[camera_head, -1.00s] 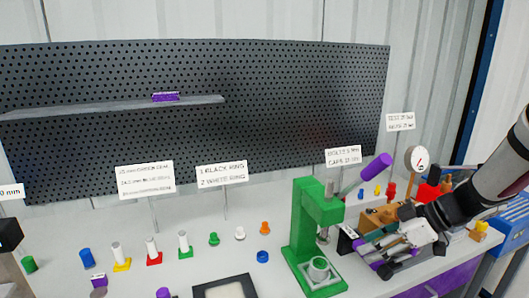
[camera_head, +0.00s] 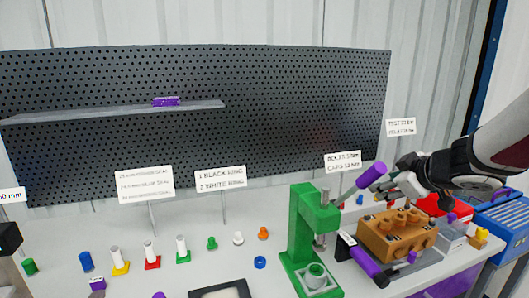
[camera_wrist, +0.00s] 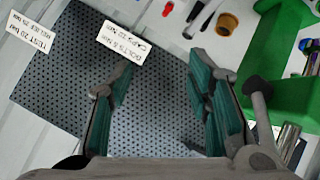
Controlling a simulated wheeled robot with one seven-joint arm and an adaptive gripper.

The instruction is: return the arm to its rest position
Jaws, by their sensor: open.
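My gripper (camera_head: 384,184) is raised above the right part of the bench, beside the purple handle (camera_head: 372,175) of the green press. In the wrist view my gripper (camera_wrist: 160,75) shows two teal fingers spread apart with nothing between them. My arm comes in from the right edge of the head view. Below the gripper, the orange-brown pump block (camera_head: 388,236) sits on a grey tray, apart from the fingers. A purple-handled tool (camera_head: 363,260) lies in front of the block.
The green press (camera_head: 303,225) stands left of the arm; its green frame (camera_wrist: 275,50) is at the wrist view's right. Sign cards (camera_head: 343,161) stand behind. A blue crate (camera_head: 508,215) is at right. Small coloured parts and a dark-framed tray (camera_head: 222,291) are at left.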

